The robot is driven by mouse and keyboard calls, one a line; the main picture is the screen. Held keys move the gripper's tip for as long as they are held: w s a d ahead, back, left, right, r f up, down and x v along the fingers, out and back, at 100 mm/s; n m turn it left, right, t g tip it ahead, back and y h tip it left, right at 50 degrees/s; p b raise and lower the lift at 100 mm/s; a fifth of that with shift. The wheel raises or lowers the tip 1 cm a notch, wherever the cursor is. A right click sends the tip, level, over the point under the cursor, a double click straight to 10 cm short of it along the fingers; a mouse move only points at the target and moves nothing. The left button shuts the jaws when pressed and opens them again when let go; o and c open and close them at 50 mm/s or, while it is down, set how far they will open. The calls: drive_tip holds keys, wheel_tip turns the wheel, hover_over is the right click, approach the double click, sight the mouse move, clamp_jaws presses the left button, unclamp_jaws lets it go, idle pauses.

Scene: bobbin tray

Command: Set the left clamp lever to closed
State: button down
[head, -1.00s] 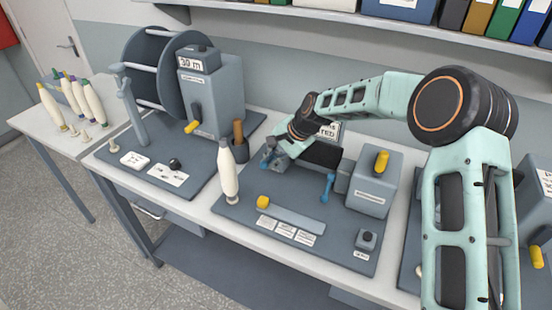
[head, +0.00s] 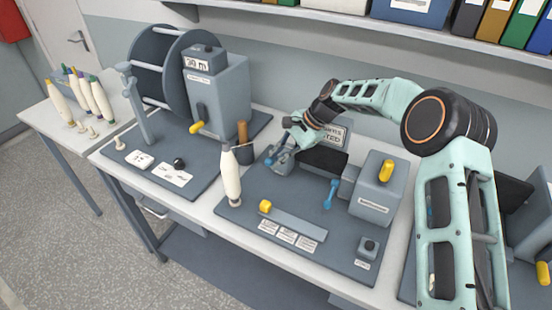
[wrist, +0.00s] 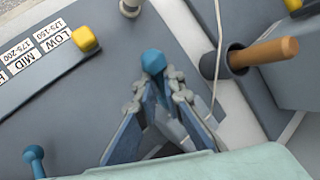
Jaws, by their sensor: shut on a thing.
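The left clamp lever (wrist: 153,62) is blue with a rounded knob and stands between the fingertips of my gripper (wrist: 155,88) in the wrist view. The fingers are closed in on it from both sides, and its lower part is hidden by them. In the head view my gripper (head: 276,154) is at the left end of the dark block on the winding fixture. The other blue lever (head: 330,194), at the block's right end, stands clear of my gripper; it also shows in the wrist view (wrist: 33,160).
A white bobbin (head: 231,178) stands upright left of my gripper. A cup with a wooden-handled tool (wrist: 262,54) is close by. A yellow-knobbed slider (head: 265,206) lies in front, and a grey box with a yellow lever (head: 385,172) stands to the right.

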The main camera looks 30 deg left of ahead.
drive_tip(key=shift+s+a, duration=0.15)
drive_tip(key=shift+s, duration=0.1)
drive_tip(key=c, duration=2)
unclamp_jaws()
drive_tip(key=shift+r, duration=0.1)
drive_tip(key=shift+c, duration=0.2)
drive_tip(key=shift+w, duration=0.15)
drive_tip(key=v, duration=1.2)
